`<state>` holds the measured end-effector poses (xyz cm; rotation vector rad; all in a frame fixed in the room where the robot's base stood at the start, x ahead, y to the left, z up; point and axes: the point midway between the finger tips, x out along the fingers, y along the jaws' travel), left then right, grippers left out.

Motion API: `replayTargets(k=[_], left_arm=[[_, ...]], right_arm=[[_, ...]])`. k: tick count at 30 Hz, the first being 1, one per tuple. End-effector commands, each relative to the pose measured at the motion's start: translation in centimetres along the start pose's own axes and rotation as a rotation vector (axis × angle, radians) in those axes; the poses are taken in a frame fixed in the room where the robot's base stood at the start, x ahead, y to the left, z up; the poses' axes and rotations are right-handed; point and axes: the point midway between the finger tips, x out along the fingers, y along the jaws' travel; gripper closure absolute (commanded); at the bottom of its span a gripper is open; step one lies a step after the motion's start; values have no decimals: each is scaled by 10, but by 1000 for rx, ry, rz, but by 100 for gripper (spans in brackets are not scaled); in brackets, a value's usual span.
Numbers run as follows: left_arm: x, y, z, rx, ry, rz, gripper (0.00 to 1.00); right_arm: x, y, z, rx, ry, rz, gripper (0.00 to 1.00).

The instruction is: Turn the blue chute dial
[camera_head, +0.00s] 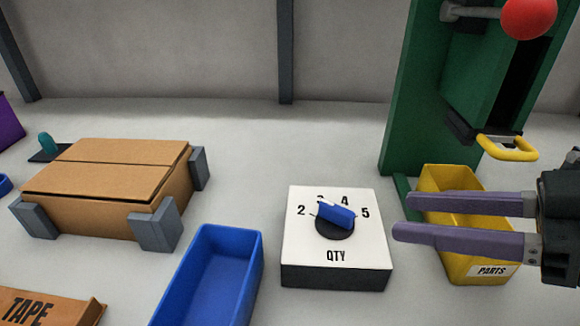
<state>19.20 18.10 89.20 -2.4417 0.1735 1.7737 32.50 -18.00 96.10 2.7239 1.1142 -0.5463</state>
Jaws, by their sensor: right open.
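The blue dial (337,214) sits on a round black base on top of a white box (300,250) labelled QTY. The numbers 2, 4 and 5 show around it; a number between 2 and 4 is partly hidden behind the dial's handle. My right gripper (402,215) comes in from the right with two purple fingers apart and nothing between them. Its fingertips are to the right of the dial and look apart from it. My left gripper is not in view.
A yellow PARTS bin (460,262) lies behind and below my right fingers. A green machine (410,110) with a yellow handle (508,150) and red ball (528,16) stands behind. A blue bin (250,262), closed cardboard box (90,216) and TAPE box (85,312) are left.

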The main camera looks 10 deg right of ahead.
Motion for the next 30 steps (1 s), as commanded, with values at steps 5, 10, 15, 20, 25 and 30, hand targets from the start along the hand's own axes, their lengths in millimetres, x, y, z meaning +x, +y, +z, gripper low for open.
replayTargets(k=[5, 10, 15, 20, 25, 30], left_arm=[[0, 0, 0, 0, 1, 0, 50], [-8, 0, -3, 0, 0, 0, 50], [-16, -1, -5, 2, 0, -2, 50], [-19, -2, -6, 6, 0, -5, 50], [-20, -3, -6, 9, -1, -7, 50], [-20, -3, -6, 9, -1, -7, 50]], right_arm=[[6, 5, 1, 2, 6, 14, 55], [26, 5, -2, 0, 8, 12, 55], [55, 5, -2, 3, 8, 11, 55], [81, 5, 0, 3, 6, 11, 55], [97, 5, 1, 2, 5, 10, 55], [100, 4, 2, 2, 3, 9, 55]])
